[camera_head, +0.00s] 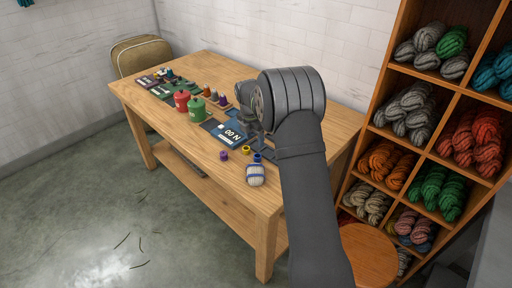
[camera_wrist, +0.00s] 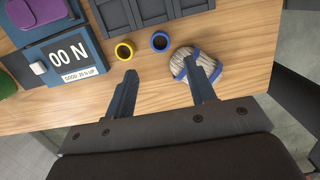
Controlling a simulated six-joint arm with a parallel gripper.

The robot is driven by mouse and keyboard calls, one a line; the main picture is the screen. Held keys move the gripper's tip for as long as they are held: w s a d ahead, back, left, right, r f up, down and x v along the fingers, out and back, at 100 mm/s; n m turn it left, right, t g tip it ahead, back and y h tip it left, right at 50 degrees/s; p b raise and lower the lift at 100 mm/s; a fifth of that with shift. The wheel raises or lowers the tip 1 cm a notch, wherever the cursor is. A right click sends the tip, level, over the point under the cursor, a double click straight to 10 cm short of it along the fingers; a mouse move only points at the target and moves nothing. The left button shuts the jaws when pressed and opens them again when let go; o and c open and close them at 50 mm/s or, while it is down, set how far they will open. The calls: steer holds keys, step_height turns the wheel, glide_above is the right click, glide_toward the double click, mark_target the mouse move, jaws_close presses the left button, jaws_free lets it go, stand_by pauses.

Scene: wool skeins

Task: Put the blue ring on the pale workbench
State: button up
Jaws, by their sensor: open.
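The blue ring (camera_wrist: 160,41) lies on the pale wooden workbench (camera_wrist: 262,50), right of a yellow ring (camera_wrist: 124,50). In the head view the blue ring (camera_head: 257,158) shows small near the bench's (camera_head: 185,146) front right part, behind a pale wool skein (camera_head: 255,175) with a blue band. My gripper (camera_wrist: 159,67) is open and empty in the wrist view. The blue ring appears just beyond its fingertips, between their lines. The right finger overlaps the skein (camera_wrist: 192,63) in the picture; I cannot tell whether they touch.
A shelf of skeins (camera_head: 388,75) stands right.

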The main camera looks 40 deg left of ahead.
steer(key=r, duration=0.2)
steer(key=shift+s+r, duration=0.2)
steer(key=shift+r, duration=0.15)
steer(key=f, duration=0.4)
steer(key=w+f, duration=0.1)
steer(key=f, duration=0.6)
steer(key=shift+w+f, duration=0.4)
steer(key=shift+w+r, duration=0.1)
steer(key=shift+r, duration=1.7)
